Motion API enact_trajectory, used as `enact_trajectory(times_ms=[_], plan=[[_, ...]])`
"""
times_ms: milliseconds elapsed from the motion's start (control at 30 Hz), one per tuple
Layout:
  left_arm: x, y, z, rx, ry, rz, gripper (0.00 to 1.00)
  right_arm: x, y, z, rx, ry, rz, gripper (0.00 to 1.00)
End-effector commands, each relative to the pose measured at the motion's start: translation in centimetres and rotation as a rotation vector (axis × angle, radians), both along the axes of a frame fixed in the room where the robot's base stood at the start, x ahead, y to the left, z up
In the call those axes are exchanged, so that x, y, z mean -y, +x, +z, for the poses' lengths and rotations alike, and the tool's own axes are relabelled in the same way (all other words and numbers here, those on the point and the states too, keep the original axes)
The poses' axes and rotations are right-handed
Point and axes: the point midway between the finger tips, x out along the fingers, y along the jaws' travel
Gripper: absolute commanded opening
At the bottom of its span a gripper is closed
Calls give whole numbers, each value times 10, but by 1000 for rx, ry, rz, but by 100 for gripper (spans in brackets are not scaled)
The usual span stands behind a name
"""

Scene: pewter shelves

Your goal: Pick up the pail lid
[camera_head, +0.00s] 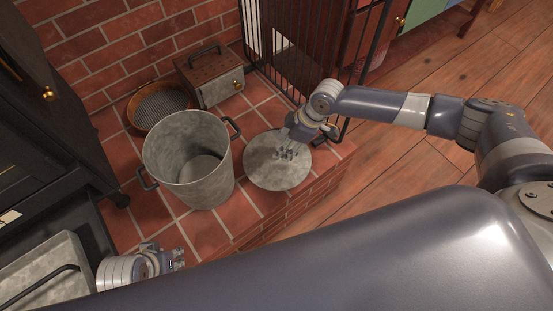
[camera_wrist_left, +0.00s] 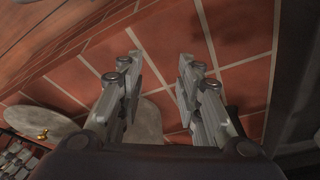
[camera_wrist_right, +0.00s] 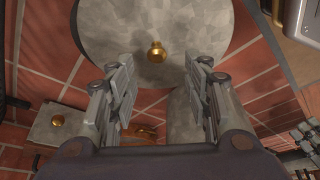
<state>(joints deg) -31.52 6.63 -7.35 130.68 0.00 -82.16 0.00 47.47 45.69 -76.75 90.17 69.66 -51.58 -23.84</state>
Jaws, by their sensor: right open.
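The pail lid (camera_head: 262,172) is a round grey metal disc lying flat on the brick ledge, right of the open grey pail (camera_head: 210,180). In the right wrist view the lid (camera_wrist_right: 110,25) shows a brass knob (camera_wrist_right: 156,52) at its middle. My right gripper (camera_head: 288,150) is over the lid and hides its middle in the head view. Its fingers are apart, with the knob lined up between the tips, and nothing is held. My left gripper (camera_head: 178,259) is low at the front left, its fingers (camera_wrist_left: 158,60) apart and empty above the tiles.
A brown metal box (camera_head: 210,83) with a handle and a round sieve (camera_head: 160,105) stand behind the pail. A black barred guard (camera_head: 300,50) rises behind the lid. A grey tray (camera_head: 45,270) is at the lower left. The ledge drops to the wooden floor on the right.

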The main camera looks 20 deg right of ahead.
Motion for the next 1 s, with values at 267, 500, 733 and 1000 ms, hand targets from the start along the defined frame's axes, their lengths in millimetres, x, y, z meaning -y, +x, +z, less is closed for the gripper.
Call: enact_trajectory(times_ms=[267, 500, 733, 1000], plan=[[-1, -3, 17, 11, 0, 1, 33, -3, 3, -15, 0, -1, 0, 46], [-3, -13, 43, 25, -1, 2, 33, -9, 9, -41, 1, 0, 0, 46], [-2, -12, 37, 23, -1, 2, 33, -16, 12, -55, 2, 0, -1, 46], [-3, -12, 38, 23, -1, 2, 33, -15, 11, -55, 2, 0, -1, 28]])
